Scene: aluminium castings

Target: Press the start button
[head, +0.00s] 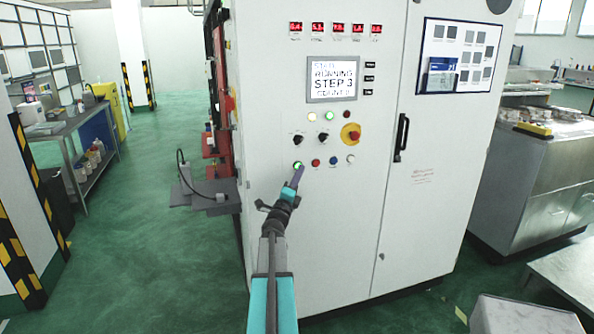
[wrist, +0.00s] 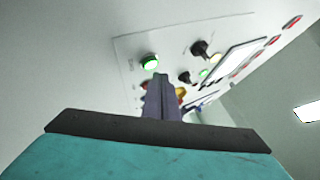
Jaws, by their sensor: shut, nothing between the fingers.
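The start button, a green lit button (head: 298,164), is at the left end of the lower row on the white control cabinet (head: 330,230). It also shows in the wrist view, glowing green (wrist: 150,62). My gripper (head: 298,172) is shut and empty, with its tip just below and very close to the green button in the head view. In the wrist view the closed fingers (wrist: 160,80) end just beside the button. I cannot tell whether they touch it.
Red, blue and white buttons (head: 333,160) sit to the right of the green one. Black knobs (head: 298,139) and a red emergency stop on yellow (head: 351,134) are above. A grey bracket (head: 207,193) juts out at the cabinet's left. Green floor is open farther left.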

